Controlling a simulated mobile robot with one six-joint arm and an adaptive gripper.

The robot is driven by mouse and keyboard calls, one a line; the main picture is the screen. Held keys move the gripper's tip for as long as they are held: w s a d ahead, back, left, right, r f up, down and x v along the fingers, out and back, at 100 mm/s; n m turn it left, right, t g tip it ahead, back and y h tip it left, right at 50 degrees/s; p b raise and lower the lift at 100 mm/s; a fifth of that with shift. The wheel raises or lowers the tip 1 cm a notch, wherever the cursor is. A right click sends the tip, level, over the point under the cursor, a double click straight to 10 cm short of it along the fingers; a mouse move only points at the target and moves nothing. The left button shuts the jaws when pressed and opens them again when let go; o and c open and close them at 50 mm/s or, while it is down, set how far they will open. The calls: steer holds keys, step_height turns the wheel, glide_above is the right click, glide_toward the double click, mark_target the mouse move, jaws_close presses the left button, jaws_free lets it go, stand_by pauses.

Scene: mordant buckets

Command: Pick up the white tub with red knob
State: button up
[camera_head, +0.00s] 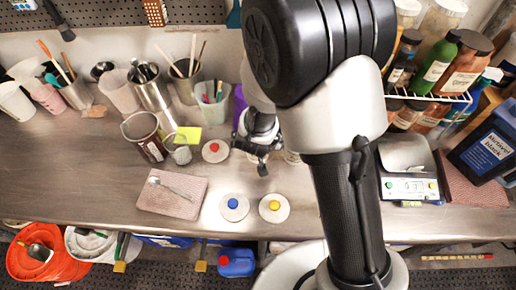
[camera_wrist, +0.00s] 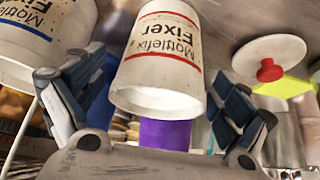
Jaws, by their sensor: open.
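A white disc with a red knob (camera_head: 215,150) lies flat on the bench, left of my gripper. It also shows in the wrist view at the right, its red knob (camera_wrist: 269,70) beside a yellow note. It looks like a thin lid. A white tub with red bands and "Mottlefix Fixer" lettering (camera_wrist: 168,50) stands ahead of my gripper, upside down in the wrist view; no knob shows on it. My gripper (camera_head: 262,152) is open above the bench. In the wrist view its fingers (camera_wrist: 152,112) frame that tub without visible contact; depth is unclear.
A similar blue-banded tub (camera_wrist: 42,35) is at the wrist view's left. Lids with blue (camera_head: 233,204) and yellow knobs (camera_head: 275,206) lie in front. A can (camera_head: 144,138) and yellow note (camera_head: 189,134) stand left. My arm hides part of the bench.

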steer(key=shift+w+f, duration=0.15)
steer(key=shift+f, duration=0.2)
steer(key=shift+r, duration=0.15)
steer(key=c, duration=1.3)
